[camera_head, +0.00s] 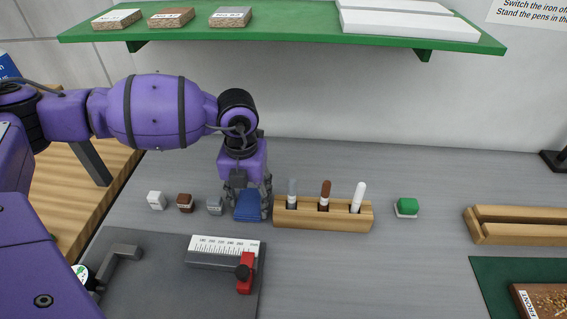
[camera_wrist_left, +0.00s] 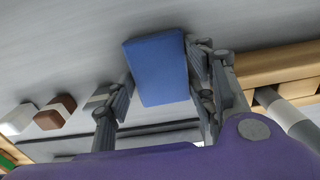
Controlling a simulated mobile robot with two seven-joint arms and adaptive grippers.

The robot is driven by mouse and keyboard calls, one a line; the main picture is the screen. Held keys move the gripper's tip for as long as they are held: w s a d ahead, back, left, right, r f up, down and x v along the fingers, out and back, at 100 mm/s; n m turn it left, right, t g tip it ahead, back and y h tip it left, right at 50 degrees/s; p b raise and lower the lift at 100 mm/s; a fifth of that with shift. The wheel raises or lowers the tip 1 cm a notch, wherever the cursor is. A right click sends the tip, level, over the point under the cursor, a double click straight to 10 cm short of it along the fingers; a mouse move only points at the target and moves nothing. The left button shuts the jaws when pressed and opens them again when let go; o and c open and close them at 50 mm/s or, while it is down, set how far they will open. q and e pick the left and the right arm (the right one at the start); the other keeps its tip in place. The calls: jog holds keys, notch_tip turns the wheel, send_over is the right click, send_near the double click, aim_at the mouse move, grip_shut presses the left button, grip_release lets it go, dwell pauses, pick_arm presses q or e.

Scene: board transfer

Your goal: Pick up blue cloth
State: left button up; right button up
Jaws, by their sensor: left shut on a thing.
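The blue cloth (camera_head: 248,206) is a folded blue block on the grey bench, left of the wooden pen holder. My left gripper (camera_head: 252,200) comes down over it from above and is shut on it. In the left wrist view the blue cloth (camera_wrist_left: 157,68) sits between the two fingers of the left gripper (camera_wrist_left: 160,88). I cannot tell whether the cloth is still touching the bench. My right gripper is in neither view.
A wooden pen holder (camera_head: 290,217) with three pens stands close right of the gripper. Small white (camera_head: 156,200), brown (camera_head: 185,203) and grey (camera_head: 215,206) blocks stand left. A grey fixture with a ruler (camera_head: 224,245) lies in front. A green shelf (camera_head: 300,27) hangs above.

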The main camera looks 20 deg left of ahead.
aim_at(249, 201)
pick_arm(q)
jog(key=shift+r, duration=0.3)
notch_tip(249, 201, up, 2)
jog(key=shift+r, duration=0.2)
jog(key=s+d+r, duration=0.2)
jog(key=r, duration=0.1)
jog(key=s+r, duration=0.1)
jog(key=r, duration=0.1)
jog(key=shift+s+d, duration=0.1)
jog(key=shift+d, duration=0.3)
jog(key=s+d+r, duration=0.4)
jog(key=s+d, duration=0.2)
jog(key=s, duration=0.1)
jog(key=shift+s+r, duration=0.25)
jog(key=shift+r, duration=0.1)
jog(key=shift+d, duration=0.1)
jog(key=shift+o, duration=1.3)
jog(key=shift+c, duration=1.2)
jog(key=shift+s, duration=0.1)
